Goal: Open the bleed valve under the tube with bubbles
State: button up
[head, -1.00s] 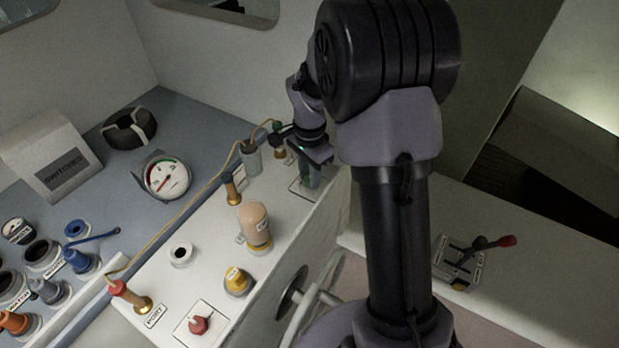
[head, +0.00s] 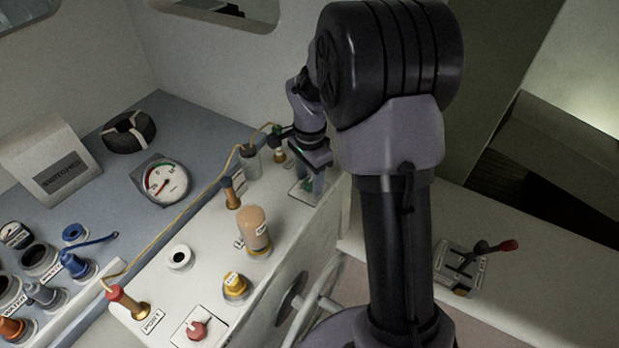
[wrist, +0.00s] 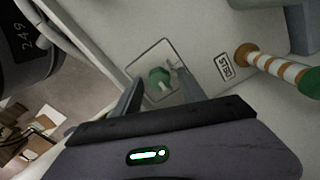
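A green knob (wrist: 159,79) sits on a square plate (wrist: 143,66) in the wrist view. Beside it is a tube with orange and white bands (wrist: 283,69) and a green end, by a small label (wrist: 224,66) that seems to read STB. The tube's green top shows in the head view (head: 278,130). My gripper (wrist: 155,92) is open and empty, one finger on each side of the green knob as seen from the wrist; contact cannot be told. In the head view my gripper (head: 314,185) is low over the plate, hiding the knob.
A red knob (head: 196,328) on its own plate and a red-topped tube (head: 128,302) labelled PORT stand at the near left. A bottle-shaped fitting (head: 254,228), a yellow cap (head: 235,285) and a grey cylinder (head: 249,160) share the white panel. A wheel (head: 293,303) is below its edge.

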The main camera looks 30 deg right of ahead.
aim_at(309, 182)
notch_tip(309, 182, up, 17)
jog(key=p, duration=0.3)
jog(key=shift+r, duration=0.2)
